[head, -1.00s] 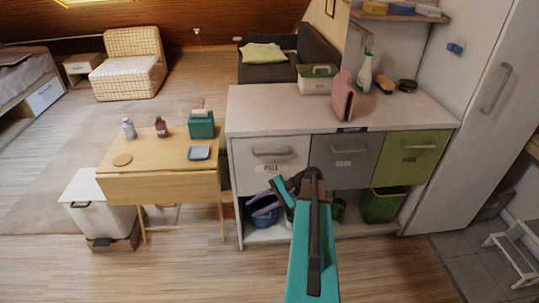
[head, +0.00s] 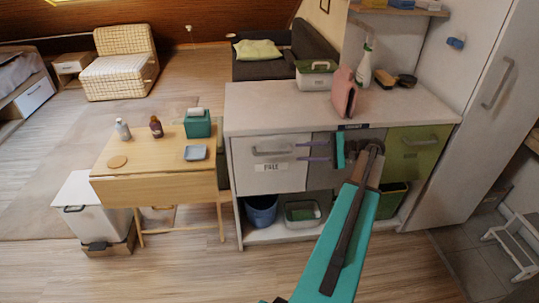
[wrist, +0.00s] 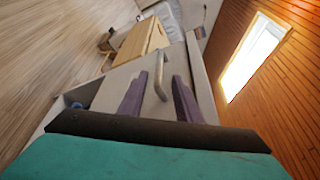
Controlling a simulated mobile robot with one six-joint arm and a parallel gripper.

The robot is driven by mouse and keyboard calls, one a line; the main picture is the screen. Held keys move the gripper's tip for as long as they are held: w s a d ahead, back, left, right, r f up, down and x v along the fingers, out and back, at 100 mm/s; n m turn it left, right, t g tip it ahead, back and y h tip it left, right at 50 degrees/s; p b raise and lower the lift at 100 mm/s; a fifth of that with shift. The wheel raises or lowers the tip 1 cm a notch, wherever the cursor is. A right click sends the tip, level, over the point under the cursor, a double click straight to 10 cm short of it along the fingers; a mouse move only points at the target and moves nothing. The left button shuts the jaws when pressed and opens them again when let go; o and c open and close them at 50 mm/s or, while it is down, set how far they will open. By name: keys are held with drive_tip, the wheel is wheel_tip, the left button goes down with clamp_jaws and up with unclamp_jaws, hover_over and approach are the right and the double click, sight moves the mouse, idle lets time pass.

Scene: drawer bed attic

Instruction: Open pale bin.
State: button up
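The pale bin (head: 268,178) is the white front with a "PALE" label, on the left of the row under the counter; it looks closed. Its bar handle (head: 272,152) runs level across the upper part. My gripper (head: 298,151) is open, with two purple fingers apart, one above the other, pointing left at the right end of the handle. In the wrist view the handle (wrist: 161,72) shows between the two fingers, around or just beyond their tips. I cannot tell whether they touch it. My arm covers much of the grey bin (head: 322,175).
A green bin (head: 415,150) is on the right of the row. The counter (head: 260,105) above carries a caddy, a pink item and a spray bottle. A wooden table (head: 150,165) stands left, with a white lidded bin (head: 90,210) beside it. Floor in front is clear.

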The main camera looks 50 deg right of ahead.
sight(275, 153)
drive_tip(key=shift+s+d, duration=0.1)
drive_tip(key=shift+p+x, duration=0.35)
drive_tip(key=shift+x, duration=6.5)
drive_tip(key=shift+c, duration=0.4)
